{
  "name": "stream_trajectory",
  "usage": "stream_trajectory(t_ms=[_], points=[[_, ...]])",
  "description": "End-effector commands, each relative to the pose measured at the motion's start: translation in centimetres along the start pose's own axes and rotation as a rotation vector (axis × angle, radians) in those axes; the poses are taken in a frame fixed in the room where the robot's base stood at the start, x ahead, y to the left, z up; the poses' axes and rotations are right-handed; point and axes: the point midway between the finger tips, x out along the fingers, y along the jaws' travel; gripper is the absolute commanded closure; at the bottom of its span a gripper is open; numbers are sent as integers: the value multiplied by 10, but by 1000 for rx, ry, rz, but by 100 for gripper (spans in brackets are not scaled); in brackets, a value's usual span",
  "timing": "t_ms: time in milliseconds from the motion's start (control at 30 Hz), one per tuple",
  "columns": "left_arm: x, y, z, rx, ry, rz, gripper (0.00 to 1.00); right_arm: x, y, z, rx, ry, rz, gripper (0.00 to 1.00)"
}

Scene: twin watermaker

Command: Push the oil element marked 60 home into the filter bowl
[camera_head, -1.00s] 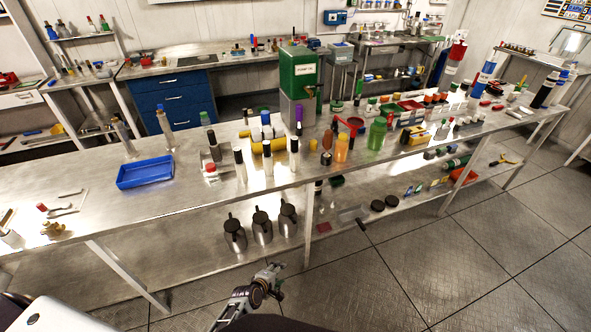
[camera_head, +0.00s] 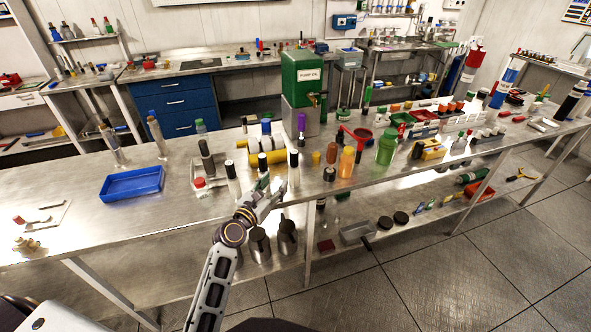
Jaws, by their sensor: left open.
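My left gripper (camera_head: 273,190) is open at the front edge of the long bench (camera_head: 90,215), among the standing cylinders. A white cylinder with a black top (camera_head: 232,181) stands left of it, and another white cylinder with a dark top (camera_head: 293,171) stands just behind and to its right. A dark cylinder (camera_head: 206,158) stands in a small tray further left. No marking 60 is readable, so I cannot tell which piece is the oil element or which is the filter bowl. Nothing shows between the fingers. My right gripper is not in view.
A blue tray (camera_head: 132,184) lies on the bench to the left, with bare metal around it. A green tank (camera_head: 302,77) stands behind the cylinders. Orange (camera_head: 346,162) and green (camera_head: 386,147) bottles stand to the right. Dark jugs (camera_head: 287,237) stand on the lower shelf.

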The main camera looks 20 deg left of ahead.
Motion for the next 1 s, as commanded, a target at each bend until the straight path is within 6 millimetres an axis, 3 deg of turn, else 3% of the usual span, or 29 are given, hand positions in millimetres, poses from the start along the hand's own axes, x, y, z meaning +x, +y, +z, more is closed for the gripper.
stream_trajectory(t_ms=[167,567,1000], points=[[-3,4,19,-61,-36,3,48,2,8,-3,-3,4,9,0],[-2,4,20,-63,-36,3,48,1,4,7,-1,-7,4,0],[29,3,21,-62,-36,2,48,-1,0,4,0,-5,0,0]])
